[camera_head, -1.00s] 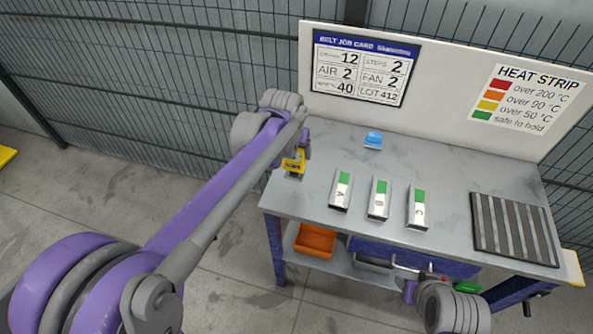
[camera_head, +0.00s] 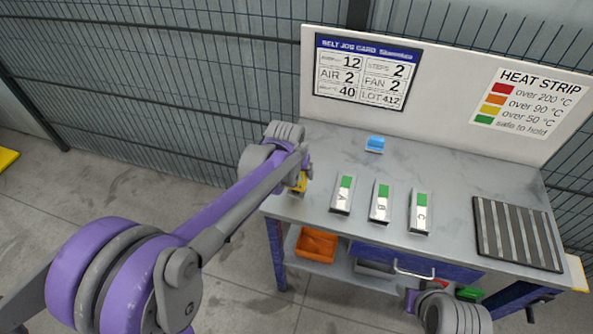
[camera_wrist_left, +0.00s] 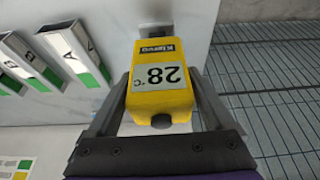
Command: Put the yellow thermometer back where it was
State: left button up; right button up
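The yellow thermometer (camera_wrist_left: 160,80), with a "28 °C" display, is between the fingers of my left gripper (camera_wrist_left: 162,75) in the left wrist view. The fingertips appear to press its sides. In the head view the thermometer (camera_head: 300,182) is partly hidden by my left arm, at the left end of the grey table (camera_head: 300,208). I cannot tell whether it touches the tabletop. Part of my right arm's end (camera_head: 412,300) shows low in front of the drawer; its fingers are not clear.
Three silver blocks with green strips, A (camera_head: 342,195), B (camera_head: 380,203) and C (camera_head: 420,212), stand mid-table. A blue item (camera_head: 375,143) lies behind them. A striped mat (camera_head: 517,234) is at right. An orange bin (camera_head: 317,245) sits on the lower shelf.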

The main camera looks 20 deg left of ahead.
pick_arm(q)
jog(key=shift+o, duration=0.7)
jog(key=shift+r, duration=0.2)
jog(key=shift+s+r, duration=0.1)
jog(key=shift+r, duration=0.2)
jog(key=v, duration=1.1)
jog(key=s+a+f, duration=0.1)
jog(key=s+f, duration=0.2)
jog(key=s, duration=0.4)
jog(key=s+f+t, duration=0.1)
jog(key=s+f, duration=0.2)
jog(key=s, duration=0.4)
jog(key=s+a+f, duration=0.1)
jog(key=s+f, duration=0.2)
jog(key=s, duration=0.4)
jog(key=shift+a+p, duration=0.35)
jog(key=shift+p, duration=0.1)
